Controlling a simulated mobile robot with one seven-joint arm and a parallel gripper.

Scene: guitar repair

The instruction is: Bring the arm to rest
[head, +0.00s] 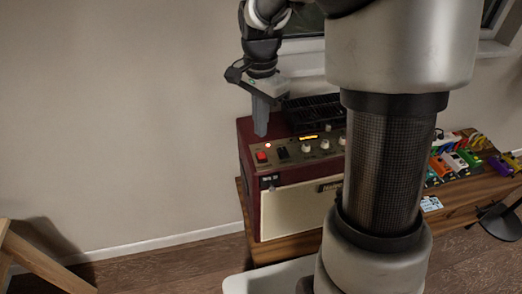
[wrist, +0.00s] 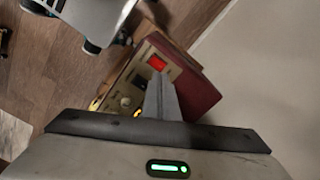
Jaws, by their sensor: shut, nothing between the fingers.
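My gripper (head: 261,118) points straight down above the left end of a dark red amplifier (head: 249,162) in the head view. Its fingers are together and empty. In the wrist view the shut fingers (wrist: 160,88) show over the amplifier's control panel, close to a lit red switch (wrist: 157,63). The same red switch (head: 262,156) sits at the panel's left end in the head view, just below the fingertips. I cannot tell whether the fingertips touch the amplifier. My upper arm and column hide part of the amplifier's right side.
The amplifier stands on a wooden bench (head: 285,247). Several coloured pedals (head: 455,160) lie on the bench's right part. A wooden leg (head: 40,258) stands at the lower left. The wall side left of the amplifier is clear. A window is behind my arm.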

